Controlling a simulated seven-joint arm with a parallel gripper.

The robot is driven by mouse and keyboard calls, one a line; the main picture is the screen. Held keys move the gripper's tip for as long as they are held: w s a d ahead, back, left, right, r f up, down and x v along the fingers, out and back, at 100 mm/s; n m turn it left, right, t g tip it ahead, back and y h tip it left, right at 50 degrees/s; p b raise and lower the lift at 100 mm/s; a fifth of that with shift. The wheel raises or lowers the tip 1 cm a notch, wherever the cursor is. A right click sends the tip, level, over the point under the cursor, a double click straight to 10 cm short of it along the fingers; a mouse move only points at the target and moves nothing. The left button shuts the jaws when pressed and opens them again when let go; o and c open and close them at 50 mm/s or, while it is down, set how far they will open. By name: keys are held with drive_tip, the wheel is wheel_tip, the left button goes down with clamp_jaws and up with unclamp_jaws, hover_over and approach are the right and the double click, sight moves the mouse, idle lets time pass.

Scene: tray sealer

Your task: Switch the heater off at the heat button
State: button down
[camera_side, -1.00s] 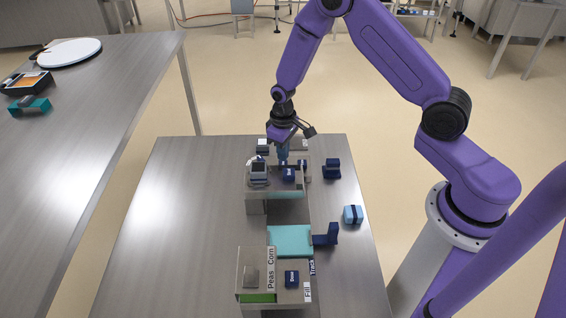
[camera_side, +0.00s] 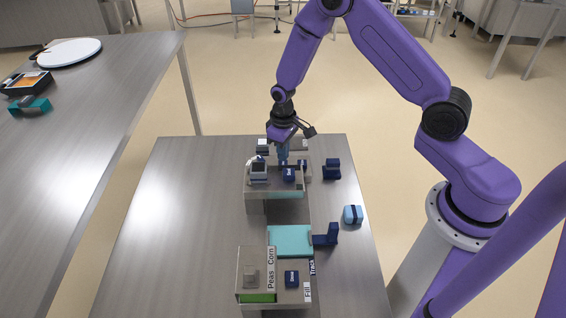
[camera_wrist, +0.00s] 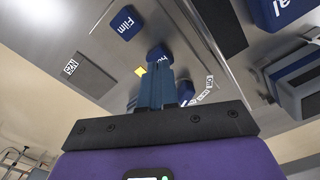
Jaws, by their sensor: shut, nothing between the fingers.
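The heat button is a dark blue block (camera_wrist: 159,54) in the wrist view, its white lettering only partly visible. My gripper (camera_wrist: 155,82) is shut and empty, its two blue fingers close together with their tips at this button. I cannot tell whether they touch or press it. In the side view my gripper (camera_side: 283,161) points down at the back of the sealer (camera_side: 255,190). The heat button is hidden behind the fingers and housing there. A small yellow patch (camera_wrist: 140,71) shows beside the button in the wrist view.
A blue Film button (camera_wrist: 125,22) is close to the heat button. A blue seal button (camera_wrist: 288,8) stands farther right, and a blue dial (camera_wrist: 186,91) with labels lies beside the fingers. A blue block (camera_side: 353,214) sits on the right of the table. The table's left side is clear.

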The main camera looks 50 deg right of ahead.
sight(283, 163)
drive_tip(key=shift+f, duration=0.15)
idle(0.5)
drive_tip(key=shift+f, duration=1)
drive_tip(key=shift+r, duration=1.15)
drive_tip(key=shift+r, duration=0.1)
wheel_tip(283, 163, up, 12)
idle(0.4)
